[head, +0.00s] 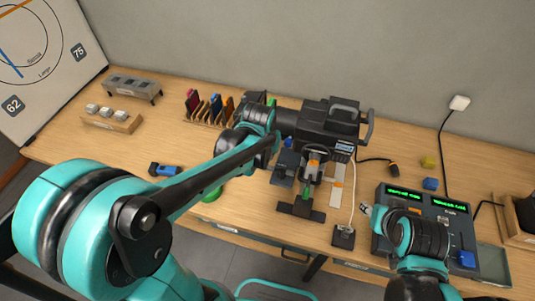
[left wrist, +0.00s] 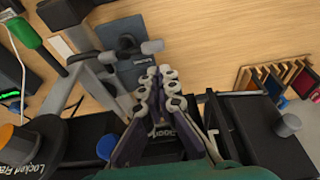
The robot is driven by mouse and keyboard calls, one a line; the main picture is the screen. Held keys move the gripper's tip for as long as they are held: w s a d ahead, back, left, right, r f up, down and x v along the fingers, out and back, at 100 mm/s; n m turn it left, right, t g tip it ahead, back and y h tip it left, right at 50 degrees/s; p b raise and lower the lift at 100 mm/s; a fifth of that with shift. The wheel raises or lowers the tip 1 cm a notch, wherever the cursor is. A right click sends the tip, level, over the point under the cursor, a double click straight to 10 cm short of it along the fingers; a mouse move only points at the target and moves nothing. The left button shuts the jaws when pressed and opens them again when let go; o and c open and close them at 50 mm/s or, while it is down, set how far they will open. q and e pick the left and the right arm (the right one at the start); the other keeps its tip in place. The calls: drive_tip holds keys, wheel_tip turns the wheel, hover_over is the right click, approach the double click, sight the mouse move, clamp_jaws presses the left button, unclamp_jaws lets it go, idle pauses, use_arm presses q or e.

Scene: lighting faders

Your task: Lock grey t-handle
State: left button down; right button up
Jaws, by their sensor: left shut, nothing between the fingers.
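The grey t-handle (left wrist: 132,48) shows in the left wrist view as a light grey crossbar over a blue-grey labelled plate (left wrist: 135,72). My left gripper (left wrist: 165,72) is shut and empty, its fingertips just below and right of the handle in that view. A gap shows between the fingertips and the bar; whether they touch it lower down is unclear. In the head view my left arm reaches to the black lamp fixture (head: 330,122), and its fingertips are hard to make out. My right gripper (head: 369,210) is by the control desk, its fingers too small to judge.
Orange (left wrist: 17,140) and grey (left wrist: 288,125) knobs stand close around the left gripper. The control desk (head: 452,207) has two green displays. A rack of coloured swatches (head: 207,107) stands left of the fixture.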

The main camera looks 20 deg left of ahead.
sight(274, 170)
use_arm(q)
drive_tip(key=b+x, duration=0.1)
drive_tip(key=x, duration=0.5)
drive_tip(key=shift+f, duration=0.1)
